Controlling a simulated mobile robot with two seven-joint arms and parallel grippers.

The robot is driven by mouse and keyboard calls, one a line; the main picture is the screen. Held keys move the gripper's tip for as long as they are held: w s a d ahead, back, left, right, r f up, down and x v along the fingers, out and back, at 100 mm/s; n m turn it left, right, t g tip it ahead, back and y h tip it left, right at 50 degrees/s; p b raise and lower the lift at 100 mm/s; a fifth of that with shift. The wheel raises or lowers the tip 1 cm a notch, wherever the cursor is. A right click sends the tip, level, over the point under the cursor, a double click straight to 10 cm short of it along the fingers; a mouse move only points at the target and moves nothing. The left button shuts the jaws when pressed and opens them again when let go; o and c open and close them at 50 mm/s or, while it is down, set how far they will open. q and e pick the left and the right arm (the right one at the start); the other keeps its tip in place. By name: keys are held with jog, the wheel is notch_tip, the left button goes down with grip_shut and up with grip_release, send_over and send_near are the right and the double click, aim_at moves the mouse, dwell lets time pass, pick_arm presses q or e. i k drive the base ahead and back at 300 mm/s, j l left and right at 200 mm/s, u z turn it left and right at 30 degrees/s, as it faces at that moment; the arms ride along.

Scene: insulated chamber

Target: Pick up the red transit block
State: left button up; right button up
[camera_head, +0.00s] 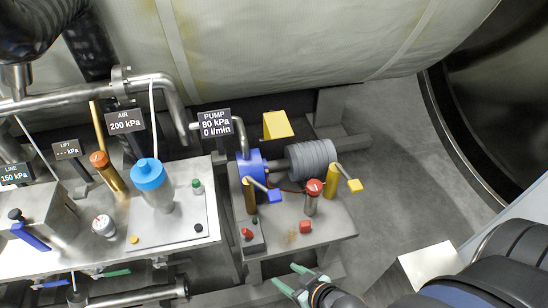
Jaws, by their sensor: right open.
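A small red block (305,227), which looks like the red transit block, sits on the grey metal pump bench (335,222), near its front edge. My right gripper (287,276) comes in from the bottom right, with green fingertips spread apart. It is open and empty, below the block in the picture and apart from it. My left gripper is not in view.
A blue and grey pump (312,160) stands behind the block. A red-capped cylinder (313,200), yellow posts with lever handles and a small button box (250,235) stand around it. A left bench (120,225) carries a blue-capped bottle (152,185).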

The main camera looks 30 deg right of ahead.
aim_at(305, 225)
jog(key=z, duration=1.2)
jog(key=i+j, duration=0.1)
jog(key=j, duration=0.2)
jog(key=i+j+u, duration=0.1)
jog(key=j, duration=0.15)
